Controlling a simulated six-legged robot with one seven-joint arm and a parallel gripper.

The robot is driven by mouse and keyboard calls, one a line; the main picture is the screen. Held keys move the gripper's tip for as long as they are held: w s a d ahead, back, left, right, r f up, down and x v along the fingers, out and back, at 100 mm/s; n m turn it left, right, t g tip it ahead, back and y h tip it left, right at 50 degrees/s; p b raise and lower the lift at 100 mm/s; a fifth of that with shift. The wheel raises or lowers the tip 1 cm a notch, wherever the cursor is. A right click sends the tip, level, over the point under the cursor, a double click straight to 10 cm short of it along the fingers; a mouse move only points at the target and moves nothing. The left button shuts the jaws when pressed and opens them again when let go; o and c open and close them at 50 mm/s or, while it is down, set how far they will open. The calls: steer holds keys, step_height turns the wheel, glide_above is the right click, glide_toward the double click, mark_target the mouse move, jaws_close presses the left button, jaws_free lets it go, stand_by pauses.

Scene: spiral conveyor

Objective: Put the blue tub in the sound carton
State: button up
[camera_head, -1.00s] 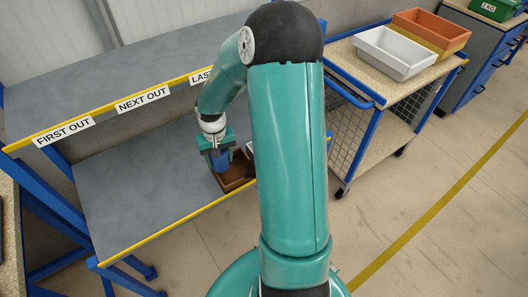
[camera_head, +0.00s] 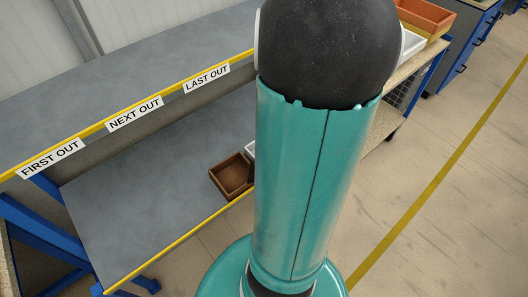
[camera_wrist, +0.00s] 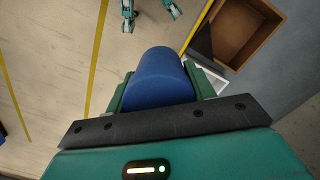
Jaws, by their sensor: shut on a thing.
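The blue tub (camera_wrist: 158,80) is in my gripper (camera_wrist: 162,76), between its two green fingers, in the wrist view. A brown open carton (camera_head: 231,176) sits on the lower grey shelf near its yellow front edge. It looks empty and also shows at the upper right of the wrist view (camera_wrist: 264,38), apart from the tub. A white container (camera_head: 250,150) stands beside it, mostly hidden by my arm; part of a white rim (camera_wrist: 207,79) shows past my finger. I cannot tell which carton is the sound one. The head view does not show my gripper.
The upper shelf (camera_head: 130,70) carries signs FIRST OUT, NEXT OUT and LAST OUT. The lower shelf (camera_head: 130,200) is clear left of the carton. A trolley (camera_head: 390,110) with orange and white bins stands at the right. The floor at right is open.

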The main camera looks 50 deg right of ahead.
steer(key=w+d+f, duration=0.2)
steer(key=w+f, duration=0.1)
steer(key=w+d+f, duration=0.6)
steer(key=w, duration=0.1)
steer(key=shift+w+d+f, duration=0.1)
steer(key=shift+d+f, duration=0.1)
steer(key=shift+w+d+f, duration=0.1)
steer(key=shift+w+f, duration=0.05)
steer(key=shift+f, duration=0.2)
step_height(320, 180, down, 3)
steer(key=shift+r, duration=0.1)
steer(key=o, duration=1.1)
steer(key=shift+c, duration=0.2)
steer(key=shift+o, duration=0.3)
